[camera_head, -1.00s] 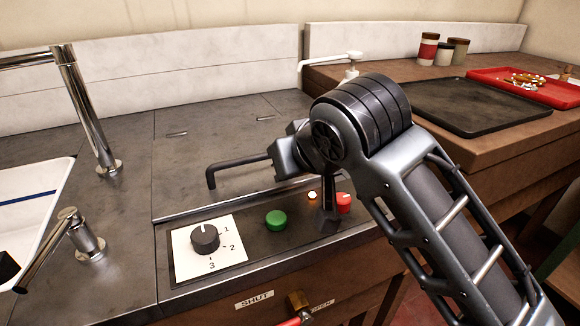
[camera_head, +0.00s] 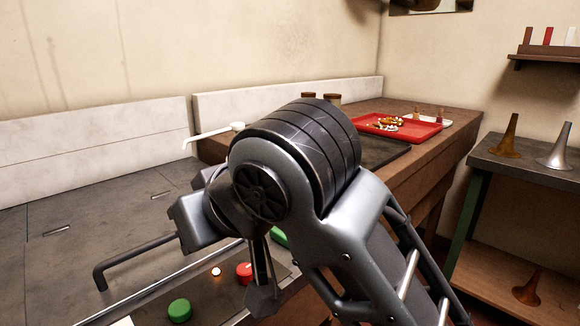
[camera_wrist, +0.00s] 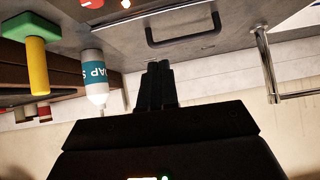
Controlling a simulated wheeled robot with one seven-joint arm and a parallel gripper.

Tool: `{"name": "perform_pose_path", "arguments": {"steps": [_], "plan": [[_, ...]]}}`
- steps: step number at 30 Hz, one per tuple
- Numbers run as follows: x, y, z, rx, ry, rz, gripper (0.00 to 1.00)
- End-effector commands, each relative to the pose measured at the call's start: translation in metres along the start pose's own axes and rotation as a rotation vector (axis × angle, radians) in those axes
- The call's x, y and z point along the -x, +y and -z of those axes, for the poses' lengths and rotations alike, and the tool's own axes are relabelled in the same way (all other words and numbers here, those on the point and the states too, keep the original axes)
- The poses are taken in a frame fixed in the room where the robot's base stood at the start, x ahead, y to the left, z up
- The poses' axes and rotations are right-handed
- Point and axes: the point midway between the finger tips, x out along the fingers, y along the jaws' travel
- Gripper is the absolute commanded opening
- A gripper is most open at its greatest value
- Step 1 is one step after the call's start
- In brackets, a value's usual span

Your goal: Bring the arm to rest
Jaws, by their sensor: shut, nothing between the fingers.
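My gripper (camera_wrist: 158,68) shows in the wrist view with its black fingers together and nothing between them. It is clear of the things around it there. In the head view my arm is folded and raised over the front of the counter, and it covers part of the counter behind it. A dark bar handle (camera_head: 135,262) stands on the counter to the left of the arm; it also shows in the wrist view (camera_wrist: 185,40).
A green button (camera_head: 179,310), a red button (camera_head: 244,272) and a small lit lamp (camera_head: 216,271) lie below the arm. A soap bottle (camera_wrist: 94,78) is near the fingers in the wrist view. A red tray (camera_head: 410,132) and a shelf with horn bells (camera_head: 510,150) stand right.

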Motion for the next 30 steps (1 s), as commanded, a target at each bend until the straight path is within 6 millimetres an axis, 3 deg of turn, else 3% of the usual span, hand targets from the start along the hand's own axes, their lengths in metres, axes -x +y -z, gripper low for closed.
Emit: {"name": "perform_pose_path", "arguments": {"steps": [8, 16, 23, 30], "plan": [[-0.016, -0.004, -0.04, -0.206, 0.175, 0.085, 0.0], [-0.016, 0.008, -0.093, -0.404, 0.339, 0.059, 0.0], [-0.003, 0.021, -0.152, -0.538, 0.443, -0.033, 0.0], [0.026, 0.031, -0.226, -0.634, 0.512, -0.186, 0.0]]}}
